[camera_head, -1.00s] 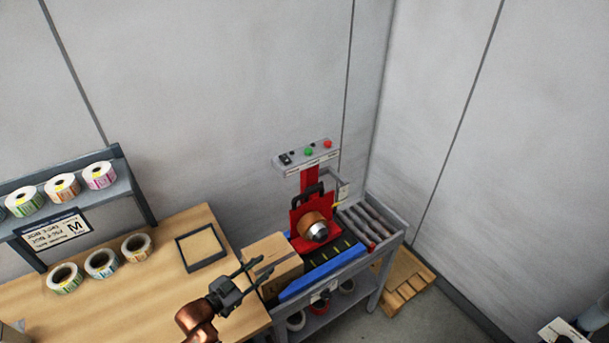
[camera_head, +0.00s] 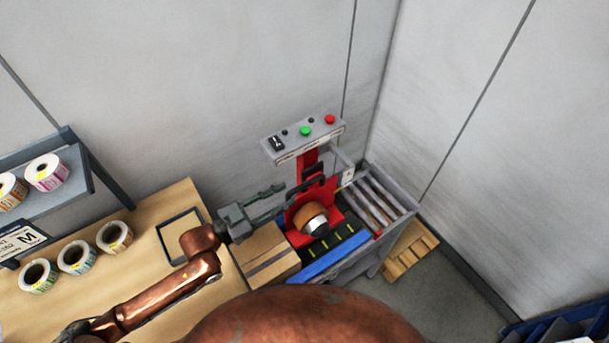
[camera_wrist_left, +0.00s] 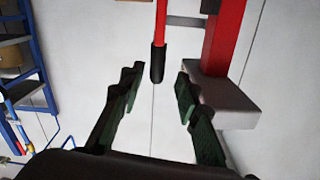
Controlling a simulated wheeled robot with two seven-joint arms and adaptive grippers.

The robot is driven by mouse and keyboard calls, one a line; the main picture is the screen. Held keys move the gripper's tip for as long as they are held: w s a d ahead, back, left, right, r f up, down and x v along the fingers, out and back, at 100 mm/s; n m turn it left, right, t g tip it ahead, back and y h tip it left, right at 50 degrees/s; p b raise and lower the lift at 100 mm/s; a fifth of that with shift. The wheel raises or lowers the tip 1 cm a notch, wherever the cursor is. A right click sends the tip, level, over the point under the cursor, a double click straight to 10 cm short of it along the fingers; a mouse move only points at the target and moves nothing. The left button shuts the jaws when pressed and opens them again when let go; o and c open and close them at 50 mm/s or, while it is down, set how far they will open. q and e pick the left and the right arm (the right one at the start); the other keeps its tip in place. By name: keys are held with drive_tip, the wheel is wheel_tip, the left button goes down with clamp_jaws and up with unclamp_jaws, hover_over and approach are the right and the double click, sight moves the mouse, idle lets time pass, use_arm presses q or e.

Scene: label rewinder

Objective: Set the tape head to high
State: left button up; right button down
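The red tape head (camera_head: 329,190) stands over the conveyor of a case-taping machine, with a copper-coloured roll (camera_head: 311,217) and a black handle on it. A control panel (camera_head: 303,138) with a black switch, a green button and a red button sits on top of the red column. My left gripper (camera_head: 283,198) is open, just left of the tape head. In the left wrist view, a red lever with a black tip (camera_wrist_left: 158,62) shows ahead between the open fingers (camera_wrist_left: 157,92), not gripped. A red post (camera_wrist_left: 222,40) stands at right. My right gripper is not in view.
A cardboard box (camera_head: 266,254) sits on the conveyor's left end, below my left gripper. Roller rails (camera_head: 377,203) lie to the right. The wooden table (camera_head: 150,235) holds label rolls (camera_head: 76,257) and a dark-framed tray. A pallet (camera_head: 411,249) lies on the floor.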

sight(318, 179)
use_arm(q)
drive_tip(key=shift+w+d+r, duration=0.15)
drive_tip(key=shift+w+d, duration=0.05)
drive_tip(key=shift+d, duration=0.1)
drive_tip(key=p+x, duration=0.1)
drive_tip(key=x, duration=0.6)
drive_tip(key=shift+s+d+p, duration=0.1)
drive_tip(key=shift+d+p, duration=0.05)
drive_tip(key=shift+p, duration=0.25)
drive_tip(key=shift+c, duration=0.7)
drive_tip(key=c, duration=0.6)
clamp_jaws()
